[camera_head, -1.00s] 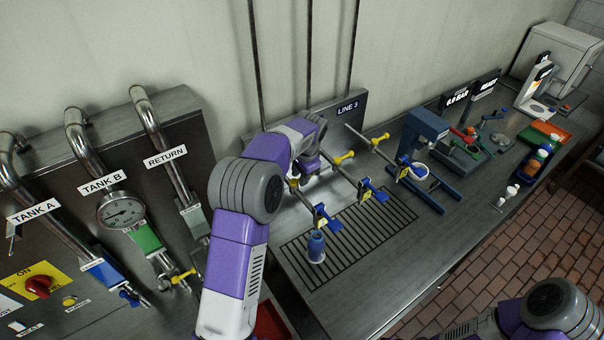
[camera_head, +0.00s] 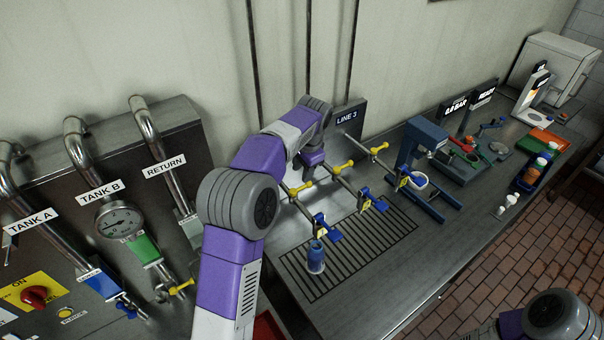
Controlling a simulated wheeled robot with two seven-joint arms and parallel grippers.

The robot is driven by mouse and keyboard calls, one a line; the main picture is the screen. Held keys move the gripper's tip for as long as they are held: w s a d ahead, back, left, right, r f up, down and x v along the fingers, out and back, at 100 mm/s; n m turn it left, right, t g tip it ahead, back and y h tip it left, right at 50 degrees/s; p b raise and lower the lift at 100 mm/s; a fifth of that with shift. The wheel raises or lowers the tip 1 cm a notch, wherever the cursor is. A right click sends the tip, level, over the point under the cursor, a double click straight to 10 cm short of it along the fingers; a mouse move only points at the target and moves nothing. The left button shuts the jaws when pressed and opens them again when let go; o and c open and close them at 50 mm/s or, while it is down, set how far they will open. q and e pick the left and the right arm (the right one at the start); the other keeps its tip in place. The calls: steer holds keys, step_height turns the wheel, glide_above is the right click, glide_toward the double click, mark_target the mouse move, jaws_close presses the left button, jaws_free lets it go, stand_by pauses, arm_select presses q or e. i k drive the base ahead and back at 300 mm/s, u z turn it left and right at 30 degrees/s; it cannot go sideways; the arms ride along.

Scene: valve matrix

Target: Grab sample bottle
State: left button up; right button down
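My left arm reaches in from the lower left. Its gripper (camera_head: 313,162) points down behind the taps near the back panel, away from the bottle. The gripper is small and dark there, so its finger opening cannot be made out. My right gripper is out of view; only part of my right arm shows at the lower right.
A blue press-like stand (camera_head: 425,150) is to the right. A rack of bottles (camera_head: 530,180) lies farther right. The bench front is mostly clear.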

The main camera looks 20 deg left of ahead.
mark_target(316, 252)
steer(key=k, duration=1)
